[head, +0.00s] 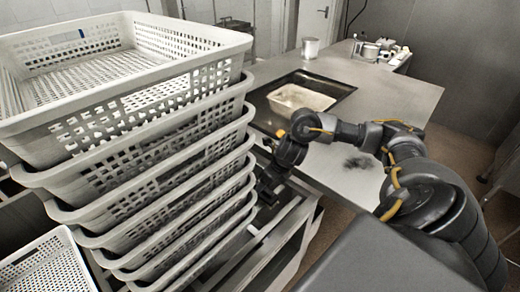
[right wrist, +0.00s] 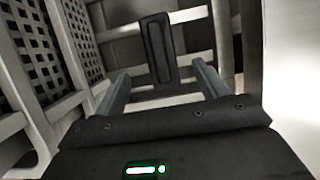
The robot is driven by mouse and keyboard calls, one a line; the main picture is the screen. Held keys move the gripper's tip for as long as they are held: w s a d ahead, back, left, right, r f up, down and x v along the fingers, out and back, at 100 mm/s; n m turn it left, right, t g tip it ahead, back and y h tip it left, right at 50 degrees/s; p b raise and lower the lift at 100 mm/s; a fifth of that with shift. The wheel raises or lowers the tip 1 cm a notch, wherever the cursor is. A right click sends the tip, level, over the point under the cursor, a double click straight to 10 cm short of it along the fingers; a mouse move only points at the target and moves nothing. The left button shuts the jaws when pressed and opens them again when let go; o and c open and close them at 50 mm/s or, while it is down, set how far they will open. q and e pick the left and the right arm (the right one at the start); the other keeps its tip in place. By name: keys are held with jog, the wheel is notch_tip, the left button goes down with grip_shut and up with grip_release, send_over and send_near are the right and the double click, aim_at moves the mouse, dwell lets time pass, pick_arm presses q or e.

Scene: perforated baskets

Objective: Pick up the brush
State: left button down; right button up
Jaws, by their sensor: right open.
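My right gripper (head: 267,190) reaches down between the basket stack and the metal table, and is partly hidden in the head view. In the right wrist view its two fingers (right wrist: 160,82) are apart with nothing held between them. A dark, elongated object with a raised rim (right wrist: 157,48) lies beyond the fingertips, roughly midway between them, against pale rails. I cannot tell for sure whether it is the brush. A dark, blurry patch (head: 358,162) shows on the table; I cannot tell if it is an object or a stain. My left gripper is not in view.
A tall stack of white perforated baskets (head: 150,110) stands at left, close beside my right gripper. Metal rails (head: 262,240) lie below. The metal table (head: 395,95) has a sunken basin with a pale tray (head: 300,98), a pot (head: 310,47) and small containers at the back.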

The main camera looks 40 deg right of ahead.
aim_at(265, 189)
jog(key=x, duration=0.4)
jog(key=shift+d, duration=0.1)
jog(key=shift+f, duration=0.15)
jog(key=shift+w+f, duration=0.1)
jog(key=p+x, duration=0.1)
jog(key=x, duration=0.3)
jog(key=shift+w+f+p, duration=0.3)
jog(key=shift+w, duration=0.05)
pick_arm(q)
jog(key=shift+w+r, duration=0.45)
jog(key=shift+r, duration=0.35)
pick_arm(e)
jog(key=c, duration=1.1)
